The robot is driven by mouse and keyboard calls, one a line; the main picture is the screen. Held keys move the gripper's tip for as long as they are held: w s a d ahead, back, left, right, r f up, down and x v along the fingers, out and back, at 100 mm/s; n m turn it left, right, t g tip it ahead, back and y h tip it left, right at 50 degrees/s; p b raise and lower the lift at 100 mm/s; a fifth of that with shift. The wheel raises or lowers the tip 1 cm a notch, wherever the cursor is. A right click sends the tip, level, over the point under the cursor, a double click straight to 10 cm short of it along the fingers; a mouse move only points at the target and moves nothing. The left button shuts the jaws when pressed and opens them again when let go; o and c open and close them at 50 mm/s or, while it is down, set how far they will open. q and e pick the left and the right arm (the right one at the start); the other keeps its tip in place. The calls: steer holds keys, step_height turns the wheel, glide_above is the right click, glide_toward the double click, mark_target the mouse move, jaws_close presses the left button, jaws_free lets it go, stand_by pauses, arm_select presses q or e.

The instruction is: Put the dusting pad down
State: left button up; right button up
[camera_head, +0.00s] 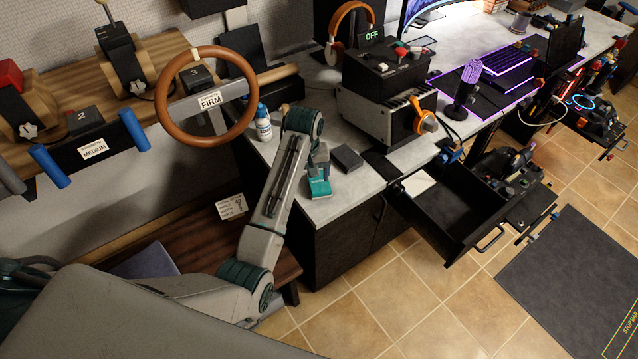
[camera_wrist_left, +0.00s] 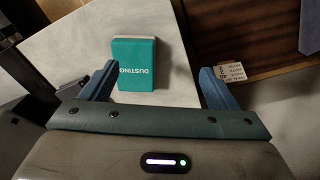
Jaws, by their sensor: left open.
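The dusting pad (camera_head: 319,188) is a small teal block on the light counter top (camera_head: 355,183), near the counter's front left corner. In the left wrist view the pad (camera_wrist_left: 134,63) lies flat with the word "DUSTING" showing. My left gripper (camera_head: 318,166) is right at the pad in the head view. In the left wrist view its blue fingers (camera_wrist_left: 160,78) are spread wide, with the pad between and beyond them, nearer the left finger. No finger clearly touches the pad. My right gripper is not in view.
A dark block (camera_head: 347,158) and a white bottle (camera_head: 263,122) stand close by on the counter. A black control box (camera_head: 386,65) is behind. An open drawer (camera_head: 450,205) juts out to the right. A steering wheel (camera_head: 205,100) is at the left.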

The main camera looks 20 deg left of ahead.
arm_select(q)
steer(key=w+d+r, duration=0.2)
steer(key=w+r, duration=0.2)
steer(key=p, duration=0.1)
glide_above(319, 181)
steer(key=shift+n+g, duration=0.3)
steer(key=shift+n, duration=0.1)
step_height(319, 181, down, 6)
steer(key=shift+d+r, duration=0.1)
steer(key=shift+r, duration=0.1)
steer(key=shift+f, duration=0.35)
step_height(319, 181, down, 4)
steer(key=shift+r+p, duration=0.15)
steer(key=shift+p, duration=0.65)
steer(key=shift+f, duration=0.4)
steer(key=c, duration=1.1)
steer(key=shift+c, duration=0.2)
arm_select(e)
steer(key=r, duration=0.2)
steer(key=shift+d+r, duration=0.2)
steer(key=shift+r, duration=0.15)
arm_select(q)
steer(key=shift+r, duration=0.15)
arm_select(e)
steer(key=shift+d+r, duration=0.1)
